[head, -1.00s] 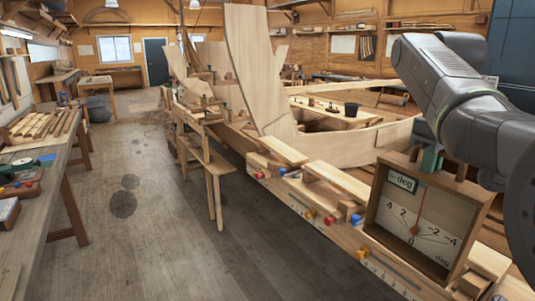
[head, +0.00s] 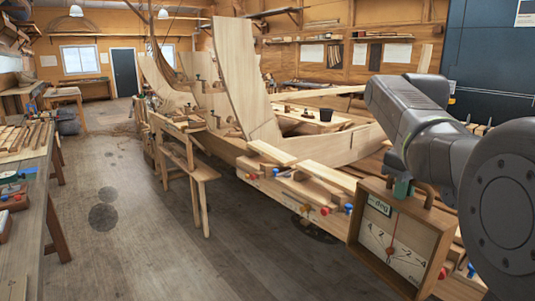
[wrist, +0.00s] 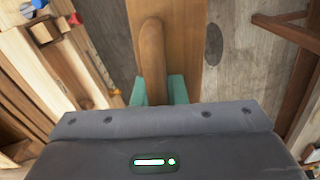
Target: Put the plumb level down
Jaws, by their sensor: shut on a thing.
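The plumb level (head: 372,238) is a square wooden box with a pale dial face, a red needle and "deg" markings. It hangs at the lower right of the head view and looks tilted. My gripper (head: 403,188) has green fingers and is shut on the wooden handle on its top. In the wrist view the green fingers (wrist: 158,92) close on either side of the rounded handle (wrist: 152,50), and part of the level's brown top (wrist: 183,35) shows behind it. No contact under the level is visible; its lower right is partly close to my arm.
A long timber staging with planks (head: 330,180) and red and blue clamps runs beside the boat hull (head: 245,75). A trestle (head: 190,170) stands left of it. A workbench (head: 40,200) is at the far left. The floor (head: 140,235) between is open.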

